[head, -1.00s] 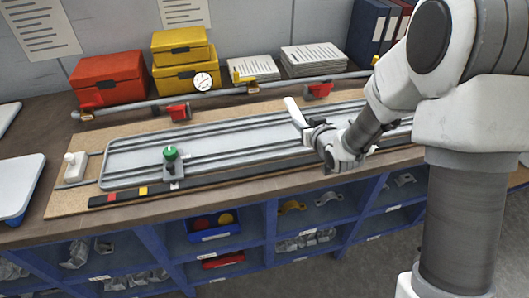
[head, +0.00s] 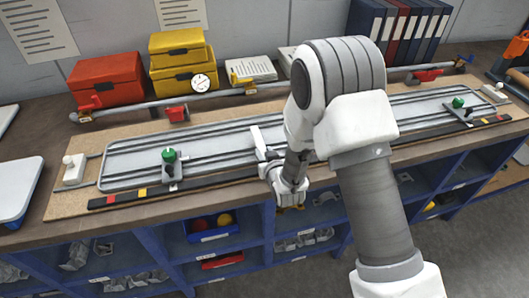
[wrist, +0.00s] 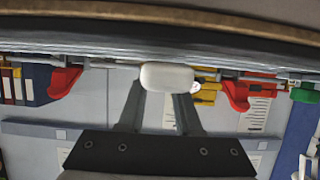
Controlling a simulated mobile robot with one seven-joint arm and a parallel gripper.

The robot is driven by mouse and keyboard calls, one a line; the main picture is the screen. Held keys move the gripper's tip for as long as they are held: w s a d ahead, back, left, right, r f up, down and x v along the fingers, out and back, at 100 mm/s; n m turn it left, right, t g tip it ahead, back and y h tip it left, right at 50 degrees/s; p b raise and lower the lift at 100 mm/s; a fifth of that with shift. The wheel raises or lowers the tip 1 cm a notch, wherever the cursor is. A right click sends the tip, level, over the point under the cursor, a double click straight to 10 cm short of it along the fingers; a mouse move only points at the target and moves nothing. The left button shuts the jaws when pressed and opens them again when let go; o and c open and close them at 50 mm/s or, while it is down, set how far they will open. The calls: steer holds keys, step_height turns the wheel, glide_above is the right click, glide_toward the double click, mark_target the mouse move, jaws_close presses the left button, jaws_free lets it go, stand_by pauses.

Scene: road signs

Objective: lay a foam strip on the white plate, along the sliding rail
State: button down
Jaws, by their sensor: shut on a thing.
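My gripper (head: 266,156) is shut on a white piece (head: 258,138), which looks like the foam strip. The piece stands up at a tilt from the jaws, over the front side of the plate. The wrist view shows its rounded white end (wrist: 167,77) between the two dark fingers. The long pale plate (head: 215,143) lies on a wooden board, with grey rails (head: 222,156) along its length. My arm hides the plate's middle. Whether the piece touches the plate cannot be told.
Green-knobbed clamps stand at the left (head: 169,155) and right (head: 458,103) of the plate. A dark bar (head: 125,197) with coloured marks lies along the front. Behind are a pipe with red clamps (head: 177,113), red and yellow boxes (head: 105,80), papers and binders. Blue shelves are below.

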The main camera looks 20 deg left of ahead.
steer(key=shift+f+b, duration=0.65)
steer(key=shift+b, duration=0.3)
steer(key=c, duration=0.6)
jaws_free()
steer(key=shift+r+p, duration=0.8)
steer(key=shift+p, duration=0.3)
steer(key=b+v, duration=0.1)
steer(key=v, duration=1.1)
steer(key=shift+f, duration=0.2)
